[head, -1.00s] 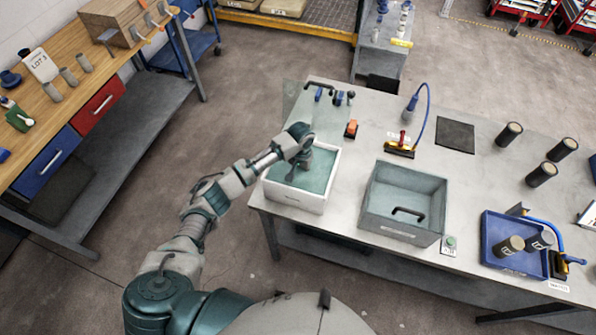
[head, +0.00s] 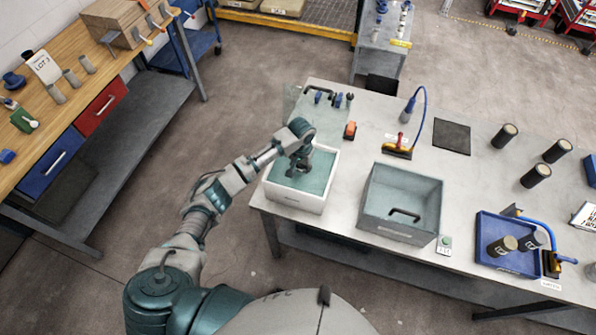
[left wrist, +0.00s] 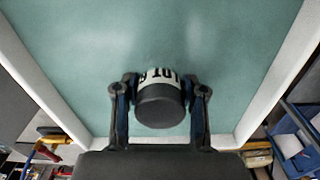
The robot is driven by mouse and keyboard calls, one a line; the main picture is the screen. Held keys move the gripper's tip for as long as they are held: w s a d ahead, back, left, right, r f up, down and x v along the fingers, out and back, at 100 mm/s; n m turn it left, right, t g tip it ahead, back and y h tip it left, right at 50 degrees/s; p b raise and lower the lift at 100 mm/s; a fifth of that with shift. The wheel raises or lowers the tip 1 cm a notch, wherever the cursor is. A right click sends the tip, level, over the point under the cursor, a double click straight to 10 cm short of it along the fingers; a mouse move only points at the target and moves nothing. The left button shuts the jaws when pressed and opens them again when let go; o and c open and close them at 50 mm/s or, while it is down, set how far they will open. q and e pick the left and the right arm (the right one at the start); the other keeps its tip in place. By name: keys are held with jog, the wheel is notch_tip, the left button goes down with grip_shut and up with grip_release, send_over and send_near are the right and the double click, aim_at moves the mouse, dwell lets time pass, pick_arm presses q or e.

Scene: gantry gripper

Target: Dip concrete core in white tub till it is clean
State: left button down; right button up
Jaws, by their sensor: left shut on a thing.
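The white tub (head: 293,201) stands at the near left corner of the grey table and holds greenish water (head: 322,174). My left gripper (head: 297,166) points down over the tub. In the left wrist view its two fingers (left wrist: 160,105) are shut on the concrete core (left wrist: 160,106), one on each side. The core shows a dark round end and a white label with black characters. Water fills the view behind it. I cannot tell how far its lower end is in the water. My right gripper is not in view.
A grey bin (head: 375,222) with a black handle stands right of the tub. A blue tray (head: 490,228) with two dark cores is further right. Several dark cores (head: 536,175) stand at the table's right. A red-and-yellow tool (head: 397,150) lies behind the bin.

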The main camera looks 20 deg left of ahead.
pick_arm(q)
jog(key=shift+r, duration=0.6)
notch_tip(320, 180, up, 3)
jog(key=shift+d+f, duration=0.1)
jog(key=shift+f, duration=0.05)
notch_tip(320, 180, up, 6)
jog(key=shift+d+f, duration=0.15)
jog(key=shift+f, duration=0.05)
jog(key=shift+r, duration=0.7)
jog(key=shift+a, duration=0.2)
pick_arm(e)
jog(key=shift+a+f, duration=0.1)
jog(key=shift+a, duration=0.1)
pick_arm(q)
jog(key=shift+d, duration=0.15)
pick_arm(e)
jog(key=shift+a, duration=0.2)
pick_arm(q)
jog(key=shift+f, duration=0.1)
